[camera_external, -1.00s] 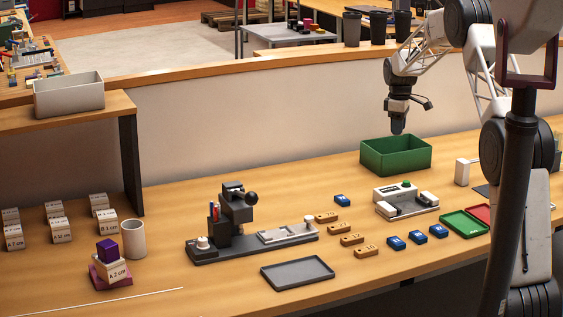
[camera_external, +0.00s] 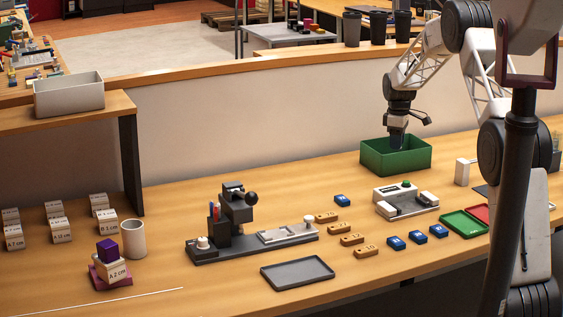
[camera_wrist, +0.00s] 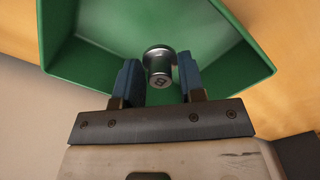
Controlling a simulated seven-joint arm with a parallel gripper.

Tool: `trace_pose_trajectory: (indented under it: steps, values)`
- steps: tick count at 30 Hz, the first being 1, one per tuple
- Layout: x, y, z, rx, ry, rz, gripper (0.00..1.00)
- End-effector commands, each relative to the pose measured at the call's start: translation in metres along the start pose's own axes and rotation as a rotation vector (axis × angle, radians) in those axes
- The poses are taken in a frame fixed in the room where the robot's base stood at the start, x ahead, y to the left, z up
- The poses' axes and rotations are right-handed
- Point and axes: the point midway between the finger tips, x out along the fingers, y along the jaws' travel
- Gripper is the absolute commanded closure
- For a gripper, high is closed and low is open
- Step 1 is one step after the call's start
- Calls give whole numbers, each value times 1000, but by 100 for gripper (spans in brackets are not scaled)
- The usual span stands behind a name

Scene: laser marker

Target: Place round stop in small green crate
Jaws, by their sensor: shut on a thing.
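My gripper (camera_external: 397,141) points down over the small green crate (camera_external: 396,162), with its fingertips at about the level of the crate's opening. In the wrist view my gripper (camera_wrist: 160,75) has two blue-grey fingers shut on the round stop (camera_wrist: 158,64), a short grey metal cylinder with a wider rim and a mark on its end. The stop is between the fingers, with the green crate (camera_wrist: 230,65) behind and around it. In the external view the stop is hidden by the fingers or the crate. The crate looks otherwise empty.
A white device with a green button (camera_external: 406,198) stands in front of the crate. A dark marking fixture (camera_external: 240,235) stands left of it, with a grey tray (camera_external: 297,273) before it. Green and red shallow trays (camera_external: 464,224) lie to the right.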

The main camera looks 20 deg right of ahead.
Motion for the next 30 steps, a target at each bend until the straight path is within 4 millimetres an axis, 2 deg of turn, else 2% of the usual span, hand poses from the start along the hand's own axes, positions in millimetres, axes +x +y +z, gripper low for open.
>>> trace_pose_trajectory:
  steps: [10, 22, 30]
  values:
    - [2, 0, 0, 0, 0, 0, 88]
    - [44, 0, 0, 0, 0, -1, 88]
    - [50, 0, 0, 0, 0, 1, 88]
